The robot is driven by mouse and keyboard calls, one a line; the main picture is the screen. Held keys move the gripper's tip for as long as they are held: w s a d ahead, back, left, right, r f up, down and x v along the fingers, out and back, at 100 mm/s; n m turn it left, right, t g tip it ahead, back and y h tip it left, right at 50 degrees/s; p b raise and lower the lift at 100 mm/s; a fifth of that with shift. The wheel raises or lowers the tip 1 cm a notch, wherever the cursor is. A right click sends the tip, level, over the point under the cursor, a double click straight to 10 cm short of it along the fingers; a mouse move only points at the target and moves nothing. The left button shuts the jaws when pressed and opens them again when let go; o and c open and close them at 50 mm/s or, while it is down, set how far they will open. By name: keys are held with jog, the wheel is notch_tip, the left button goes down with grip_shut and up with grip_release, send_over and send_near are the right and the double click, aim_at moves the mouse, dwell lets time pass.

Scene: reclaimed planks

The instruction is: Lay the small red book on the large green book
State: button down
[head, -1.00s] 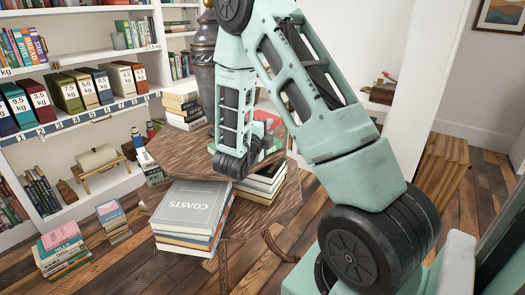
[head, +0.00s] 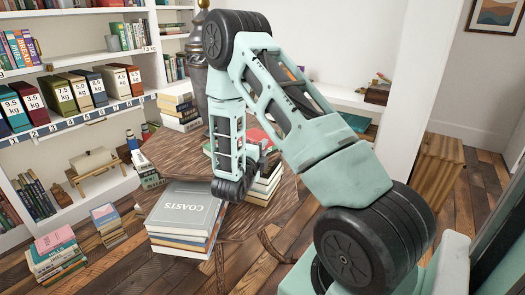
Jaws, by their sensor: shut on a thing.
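The small red book (head: 258,135) shows just behind and to the right of my forearm, over the round wooden table. My gripper (head: 256,160) is largely hidden by my wrist, and it is shut on the red book. The large green book (head: 207,149) shows only as a small strip left of my forearm, on top of a stack. My arm hides the rest of it. The red book is over or very near the green book; whether they touch cannot be told.
The round wooden table (head: 175,150) also carries a stack topped by a grey book marked COASTS (head: 185,208), close in front of my wrist. A dark urn (head: 218,85) stands behind. Pale books (head: 265,186) lie stacked beneath the green one.

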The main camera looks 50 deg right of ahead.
jog(key=shift+f, duration=0.55)
jog(key=c, duration=1.3)
grip_release()
jog(key=shift+s+a, duration=0.1)
jog(key=shift+r+p, duration=0.45)
jog(key=shift+o, duration=0.2)
jog(key=b+v, duration=0.1)
jog(key=v, duration=1.1)
jog(key=shift+b, duration=0.3)
jog(key=w+a+f+n+t+y, duration=0.1)
jog(key=w+a+n+t+y, duration=0.3)
jog(key=w+a+n+y, duration=0.5)
jog(key=s+a+r+n+y, duration=0.1)
jog(key=s+a+n+y, duration=0.2)
jog(key=a+n+y, duration=1.05)
jog(key=s+a+r+n+g+h, duration=0.25)
jog(key=s+a, duration=0.45)
jog(key=a, duration=0.5)
jog(key=s+d+r+n+g+h, duration=0.1)
jog(key=s+n+g, duration=0.2)
jog(key=s+n, duration=0.4)
jog(key=s+d+r+n+g+h, duration=0.1)
jog(key=s+r+n+g, duration=0.1)
jog(key=s+n, duration=0.6)
jog(key=s+g, duration=0.1)
jog(key=s, duration=0.2)
jog(key=shift+r+n, duration=0.3)
